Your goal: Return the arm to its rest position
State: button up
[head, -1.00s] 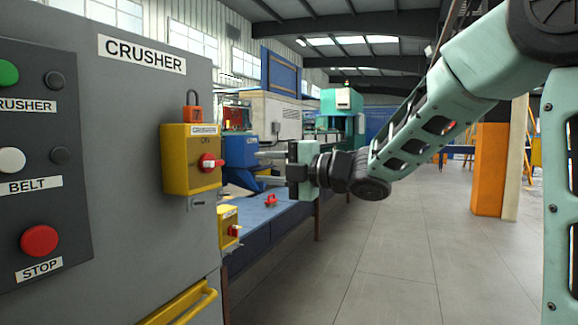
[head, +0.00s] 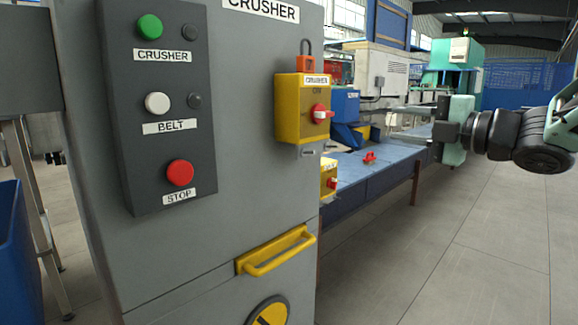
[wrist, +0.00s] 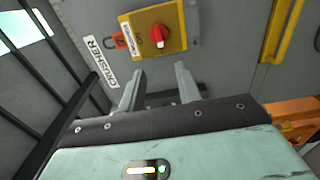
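My gripper (head: 402,122) is held out in the air at the right of the head view, pointing left toward the grey crusher cabinet (head: 235,190). Its two grey fingers are apart with nothing between them. The wrist view also shows the open, empty fingers (wrist: 160,72), with the yellow switch box (wrist: 172,28) and its red knob beyond them. The gripper touches nothing that I can see. My forearm runs off the right edge of the head view, so most of the arm is hidden there.
The cabinet carries a dark button panel (head: 160,100), a yellow switch box (head: 290,108) with an orange padlock (head: 306,64), and a yellow handle (head: 275,250). A blue bench (head: 385,172) with a small red object (head: 369,158) stands behind. The floor (head: 460,265) at right is clear.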

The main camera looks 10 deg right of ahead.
jog(key=s+a+f+m+g+h, duration=0.2)
jog(key=a+f+m+g+h, duration=0.15)
jog(key=a+f+m, duration=0.35)
jog(key=s+a+f+m+g+h, duration=0.25)
jog(key=a+f+m+h, duration=0.2)
jog(key=f, duration=0.45)
jog(key=s+a+f+m+g+h, duration=0.1)
jog(key=s+a+f+m+g, duration=0.15)
jog(key=s, duration=0.55)
jog(key=s+a+f+m+g, duration=0.1)
jog(key=s+f+g, duration=0.25)
jog(key=s, duration=0.45)
jog(key=s+a+f+m+g+h, duration=0.1)
jog(key=s+a+f+m+g, duration=0.1)
jog(key=s+f, duration=0.35)
notch_tip(320, 180, up, 30)
jog(key=s+p, duration=0.2)
jog(key=p, duration=2.6)
jog(key=shift+d+m+g+p, duration=0.3)
